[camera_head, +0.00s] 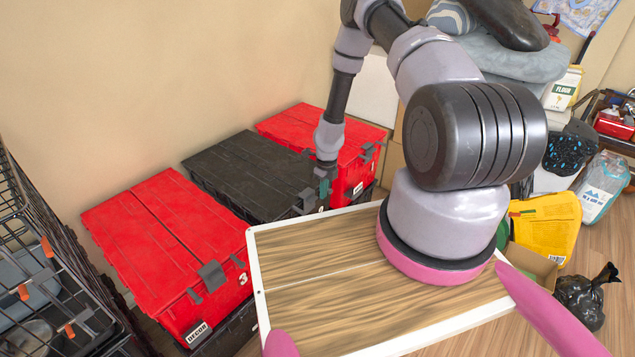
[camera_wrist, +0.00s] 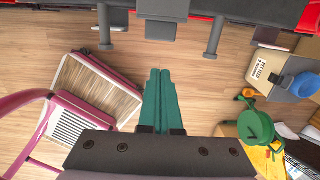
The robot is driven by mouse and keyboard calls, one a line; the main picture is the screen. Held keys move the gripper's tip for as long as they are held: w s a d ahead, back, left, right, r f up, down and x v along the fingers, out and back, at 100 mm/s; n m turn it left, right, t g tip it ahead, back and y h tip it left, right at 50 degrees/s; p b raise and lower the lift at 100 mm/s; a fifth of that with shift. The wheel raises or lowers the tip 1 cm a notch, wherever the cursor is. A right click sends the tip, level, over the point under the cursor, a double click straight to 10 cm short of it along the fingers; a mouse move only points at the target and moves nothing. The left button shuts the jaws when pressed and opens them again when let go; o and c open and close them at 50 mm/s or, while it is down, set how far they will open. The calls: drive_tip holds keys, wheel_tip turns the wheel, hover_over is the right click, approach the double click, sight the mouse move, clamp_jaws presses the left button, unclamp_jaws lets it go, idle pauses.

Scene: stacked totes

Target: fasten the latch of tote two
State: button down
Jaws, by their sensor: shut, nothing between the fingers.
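The black-lidded tote (camera_head: 235,165) stands in the middle of the row between two red-lidded totes; I see no number on it, and its place suggests tote two. A dark latch piece (camera_head: 306,201) shows at its front edge, partly behind my gripper (camera_head: 324,187). In the wrist view, a dark latch (camera_wrist: 160,29) sits at the tote's edge, just beyond the tips of my gripper (camera_wrist: 160,72). The green fingers are together and empty, with a small gap seen between tips and latch. I cannot tell whether the latch is fastened.
The left red tote (camera_head: 165,225) is marked 3; the right red tote (camera_head: 290,125) stands on the far side. A wire cage (camera_head: 40,260) is at the left. My wood-topped tray is in front. A yellow bag (camera_head: 545,225) and other goods crowd the right. Floor before the totes is partly clear.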

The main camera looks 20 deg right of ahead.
drive_tip(key=shift+w+a+r, duration=0.3)
drive_tip(key=shift+w+r, duration=0.1)
drive_tip(key=shift+r, duration=0.15)
drive_tip(key=shift+w+a+r, duration=0.25)
drive_tip(key=shift+w+r, duration=0.1)
drive_tip(key=shift+r, duration=0.25)
drive_tip(key=shift+w+a+r, duration=0.3)
drive_tip(key=shift+w+r, duration=0.1)
drive_tip(key=shift+r, duration=0.15)
